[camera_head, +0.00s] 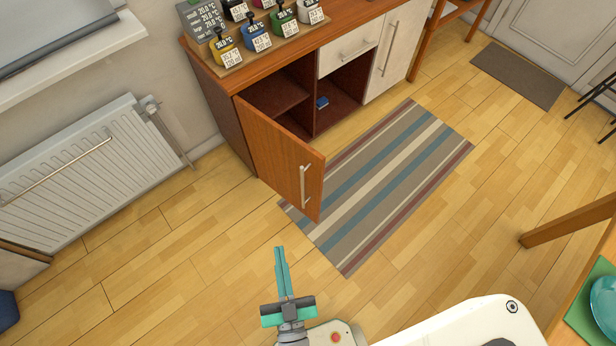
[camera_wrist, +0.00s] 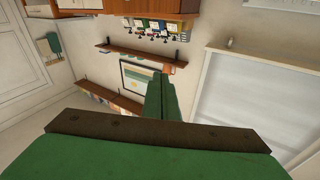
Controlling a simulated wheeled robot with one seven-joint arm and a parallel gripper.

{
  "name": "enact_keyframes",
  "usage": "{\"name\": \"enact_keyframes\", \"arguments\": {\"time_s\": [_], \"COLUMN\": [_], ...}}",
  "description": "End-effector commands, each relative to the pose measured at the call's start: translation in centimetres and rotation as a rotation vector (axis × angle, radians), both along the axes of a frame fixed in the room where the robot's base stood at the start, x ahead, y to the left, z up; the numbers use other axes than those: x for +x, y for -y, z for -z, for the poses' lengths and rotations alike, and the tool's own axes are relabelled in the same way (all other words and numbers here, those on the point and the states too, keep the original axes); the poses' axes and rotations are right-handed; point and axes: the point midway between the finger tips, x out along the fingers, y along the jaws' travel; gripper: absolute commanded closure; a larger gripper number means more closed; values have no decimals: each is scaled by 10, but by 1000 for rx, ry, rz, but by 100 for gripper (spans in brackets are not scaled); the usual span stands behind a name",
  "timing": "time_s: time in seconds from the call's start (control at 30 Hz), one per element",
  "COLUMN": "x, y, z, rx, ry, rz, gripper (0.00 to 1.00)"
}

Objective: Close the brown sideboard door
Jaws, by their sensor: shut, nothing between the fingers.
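The brown sideboard door (camera_head: 279,155) stands wide open in the head view, swung out from the left part of the sideboard (camera_head: 222,110). Its pale vertical handle (camera_head: 303,186) is near the free edge. In the wrist view the closed green fingers (camera_wrist: 161,85) point toward the wall, and I cannot make out the door there.
A striped rug (camera_head: 385,180) lies in front of the sideboard. A radiator (camera_head: 80,170) is on the wall at the left. A table corner with a green mat (camera_head: 590,310) is at the lower right. The wooden floor left of the door is clear.

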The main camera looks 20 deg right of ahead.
Motion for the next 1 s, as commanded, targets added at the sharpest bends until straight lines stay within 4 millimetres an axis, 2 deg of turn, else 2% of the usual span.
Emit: {"name": "enact_keyframes", "arguments": {"time_s": [0.03, 0.3, 0.6, 0.8, 1.0], "x": [15, 77, 147, 181, 195], "y": [3, 29, 50, 53, 53], "z": [6, 50, 111, 143, 157], "rx": [12, 47, 46, 18, -5], "ry": [40, 136, 51, -76, -164], "rz": [37, 297, 622, 791, 874], "gripper": [100, 100, 100, 100, 100]}}
